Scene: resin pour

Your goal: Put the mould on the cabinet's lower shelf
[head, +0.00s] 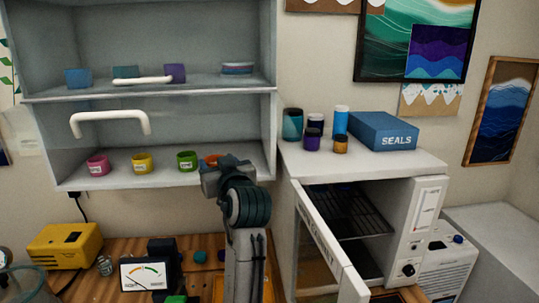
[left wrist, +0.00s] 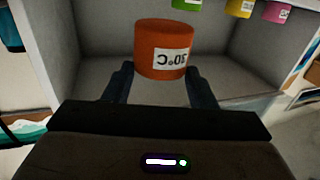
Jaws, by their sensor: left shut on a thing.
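In the head view only a sliver of the mould (head: 211,160) shows behind my left gripper (head: 212,178). The gripper is shut on it, at the right end of the cabinet's lower shelf (head: 130,176). Whether the mould touches the shelf cannot be told. Pink (head: 98,165), yellow (head: 142,162) and green (head: 187,160) labelled cups stand in a row to its left. My right gripper is not in view.
The upper shelf (head: 200,84) holds several cups. White handles (head: 110,122) show at the cabinet front. To the right, an oven (head: 428,200) has its door (head: 325,245) open; jars and a blue SEALS box (head: 382,131) stand on top. A meter (head: 150,273) stands on the wooden bench below.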

